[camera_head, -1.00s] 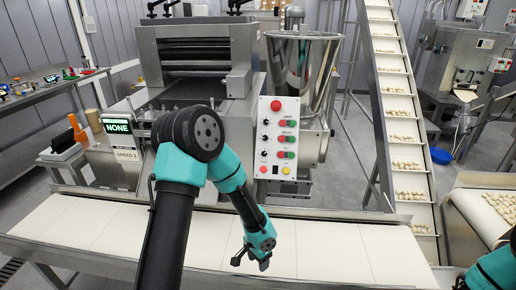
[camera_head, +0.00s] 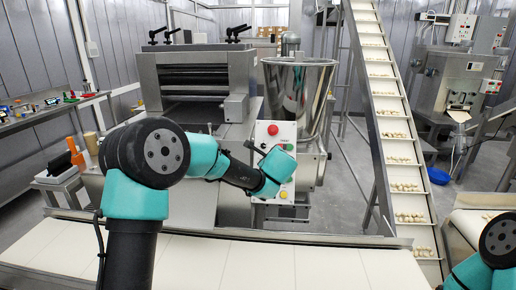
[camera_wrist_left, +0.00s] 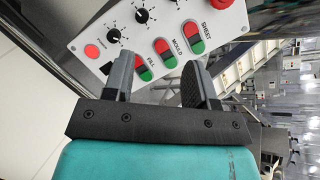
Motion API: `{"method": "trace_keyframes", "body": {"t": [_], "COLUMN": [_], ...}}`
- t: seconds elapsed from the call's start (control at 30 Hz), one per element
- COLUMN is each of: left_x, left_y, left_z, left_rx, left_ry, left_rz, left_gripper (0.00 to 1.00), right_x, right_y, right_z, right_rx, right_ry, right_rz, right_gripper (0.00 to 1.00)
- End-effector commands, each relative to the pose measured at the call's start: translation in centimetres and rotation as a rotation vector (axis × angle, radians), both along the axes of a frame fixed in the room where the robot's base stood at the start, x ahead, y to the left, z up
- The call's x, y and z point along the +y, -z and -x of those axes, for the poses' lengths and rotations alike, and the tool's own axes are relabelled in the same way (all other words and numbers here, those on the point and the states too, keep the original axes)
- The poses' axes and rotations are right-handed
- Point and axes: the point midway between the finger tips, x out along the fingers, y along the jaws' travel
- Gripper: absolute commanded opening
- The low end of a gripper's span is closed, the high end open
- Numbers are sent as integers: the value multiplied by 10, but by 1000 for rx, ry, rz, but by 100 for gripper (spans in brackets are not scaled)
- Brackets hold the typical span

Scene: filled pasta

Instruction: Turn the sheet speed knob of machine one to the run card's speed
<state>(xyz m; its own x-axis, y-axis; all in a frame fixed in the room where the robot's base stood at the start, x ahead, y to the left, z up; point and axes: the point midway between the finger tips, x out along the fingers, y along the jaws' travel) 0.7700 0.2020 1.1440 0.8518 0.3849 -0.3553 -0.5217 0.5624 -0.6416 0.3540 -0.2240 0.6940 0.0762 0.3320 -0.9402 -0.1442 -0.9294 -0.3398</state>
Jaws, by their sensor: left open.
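The white control panel (camera_head: 263,131) of machine one stands behind my left gripper in the head view, partly hidden by it. In the left wrist view my left gripper (camera_wrist_left: 158,80) is open and empty, its fingers over the panel's lower part, near the fill button pair (camera_wrist_left: 140,69). The dark knob in the sheet row (camera_wrist_left: 177,3) is cut by the top edge, beyond the fingertips. The mould-row knob (camera_wrist_left: 142,15) and fill-row knob (camera_wrist_left: 113,36) show beside it. The run card is hidden behind my left arm. My right gripper is out of view.
A red mushroom button (camera_wrist_left: 231,3) sits at the panel's top. Sheet (camera_wrist_left: 190,32) and mould (camera_wrist_left: 165,51) button pairs lie close to the fingers. A steel hopper (camera_head: 298,90) and a sloping conveyor (camera_head: 391,108) stand behind. The pale belt (camera_head: 320,265) in front is clear.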

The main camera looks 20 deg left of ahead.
Motion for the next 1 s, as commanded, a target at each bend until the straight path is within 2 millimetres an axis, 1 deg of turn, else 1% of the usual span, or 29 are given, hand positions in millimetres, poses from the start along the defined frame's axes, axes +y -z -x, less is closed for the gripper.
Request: {"method": "trace_keyframes", "body": {"t": [0.03,0.13,0.43,0.57,0.77,1.0], "left_x": [-2,-4,-4,-2,7,22], "left_y": [-10,-20,-19,-17,-10,2], "left_z": [-2,-4,-4,-8,-27,-62], "left_rx": [-23,-44,-43,-43,-42,-42], "left_ry": [13,24,25,24,22,22], "left_rz": [-29,-58,-59,-58,-57,-57], "left_gripper": [52,52,52,52,52,52], "right_x": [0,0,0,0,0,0], "right_y": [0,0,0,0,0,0], "right_z": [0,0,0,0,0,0], "right_rx": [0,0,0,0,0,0], "right_ry": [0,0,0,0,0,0], "right_rz": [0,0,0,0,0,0], "right_gripper": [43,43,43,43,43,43]}}
